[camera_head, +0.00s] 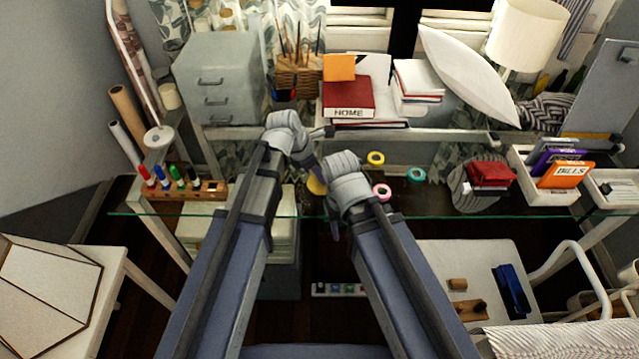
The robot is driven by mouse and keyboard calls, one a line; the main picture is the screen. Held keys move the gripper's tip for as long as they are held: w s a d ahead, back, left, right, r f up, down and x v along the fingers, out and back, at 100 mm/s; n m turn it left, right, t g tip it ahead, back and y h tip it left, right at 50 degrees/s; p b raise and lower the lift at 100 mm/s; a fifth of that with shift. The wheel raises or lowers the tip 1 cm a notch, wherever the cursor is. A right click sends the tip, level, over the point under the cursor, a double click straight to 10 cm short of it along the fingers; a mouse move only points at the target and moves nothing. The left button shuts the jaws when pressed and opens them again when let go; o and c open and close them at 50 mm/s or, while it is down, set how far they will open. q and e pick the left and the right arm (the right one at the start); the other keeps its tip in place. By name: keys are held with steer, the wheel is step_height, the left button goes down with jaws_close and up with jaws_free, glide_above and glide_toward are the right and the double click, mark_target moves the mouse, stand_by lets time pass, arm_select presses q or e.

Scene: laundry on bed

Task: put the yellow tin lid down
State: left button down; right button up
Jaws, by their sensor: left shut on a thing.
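The yellow tin lid (316,185) shows as a small yellow patch between my two wrists, over the glass desk top. Its right part is hidden by my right wrist. My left gripper (313,174) points down at it from above and is shut on it. I cannot tell whether the lid touches the glass. My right gripper (334,226) is mostly hidden under its own wrist, just right of and nearer than the lid. I cannot see whether its fingers are open.
Yellow (375,158), pink (381,192) and teal (415,174) tape rolls lie right of my wrists. A wooden marker block (188,191) stands at the left. Books (347,98) line the back shelf.

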mark_target(320, 183)
arm_select(q)
steer(key=shift+f+b, duration=1.1)
steer(key=shift+f, duration=0.35)
steer(key=shift+f, duration=0.15)
steer(key=shift+f, duration=0.15)
steer(key=c, duration=0.7)
jaws_free()
steer(key=shift+r, duration=0.2)
steer(key=shift+r+p, duration=0.3)
steer(key=shift+r, duration=0.1)
steer(key=p+v, duration=1)
steer(key=v, duration=0.1)
steer(key=shift+s+a+r+p, duration=0.15)
steer(key=shift+a+p, duration=0.1)
steer(key=shift+p, duration=0.05)
